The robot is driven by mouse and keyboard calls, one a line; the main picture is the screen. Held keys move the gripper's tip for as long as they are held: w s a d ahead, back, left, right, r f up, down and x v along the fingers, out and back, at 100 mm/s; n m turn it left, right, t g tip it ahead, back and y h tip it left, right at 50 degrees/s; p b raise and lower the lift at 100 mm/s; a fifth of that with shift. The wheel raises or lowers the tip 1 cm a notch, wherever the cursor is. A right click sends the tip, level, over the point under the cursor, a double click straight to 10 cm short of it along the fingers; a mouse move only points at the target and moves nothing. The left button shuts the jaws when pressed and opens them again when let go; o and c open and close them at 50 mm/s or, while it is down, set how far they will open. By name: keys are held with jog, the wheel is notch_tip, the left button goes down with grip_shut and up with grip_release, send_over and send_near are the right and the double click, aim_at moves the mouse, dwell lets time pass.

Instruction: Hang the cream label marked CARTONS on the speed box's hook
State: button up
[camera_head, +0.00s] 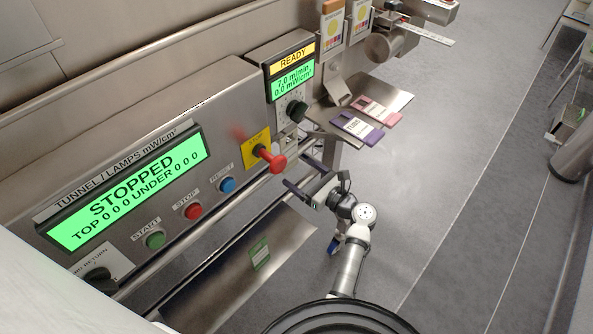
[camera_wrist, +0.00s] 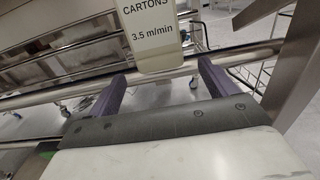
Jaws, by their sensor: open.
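The cream label marked CARTONS and 3.5 m/min (camera_wrist: 153,35) hangs upright in the wrist view, its top cut off by the frame. The speed box (camera_head: 283,80) shows READY, with a black knob. A small pale plate (camera_head: 289,140) at its lower front seems to be this label; its text is too small to read there. The hook itself is not clear in either view. My gripper (camera_head: 299,174) is open below and in front of the box. In the wrist view its purple fingers (camera_wrist: 162,78) stand apart, either side of the label's lower end, with no visible contact.
A purple label marked TUBS (camera_head: 357,126) and a pink label (camera_head: 380,109) lie on a metal shelf (camera_head: 398,101) to the right. A red knob (camera_head: 273,159) sticks out left of my gripper. A rail (camera_wrist: 60,95) runs behind the label.

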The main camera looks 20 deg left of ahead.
jog(key=b+v, duration=0.1)
jog(key=v, duration=0.9)
jog(key=shift+d+b, duration=0.35)
jog(key=shift+d, duration=0.05)
jog(key=shift+s+a, duration=0.1)
dwell(1.0)
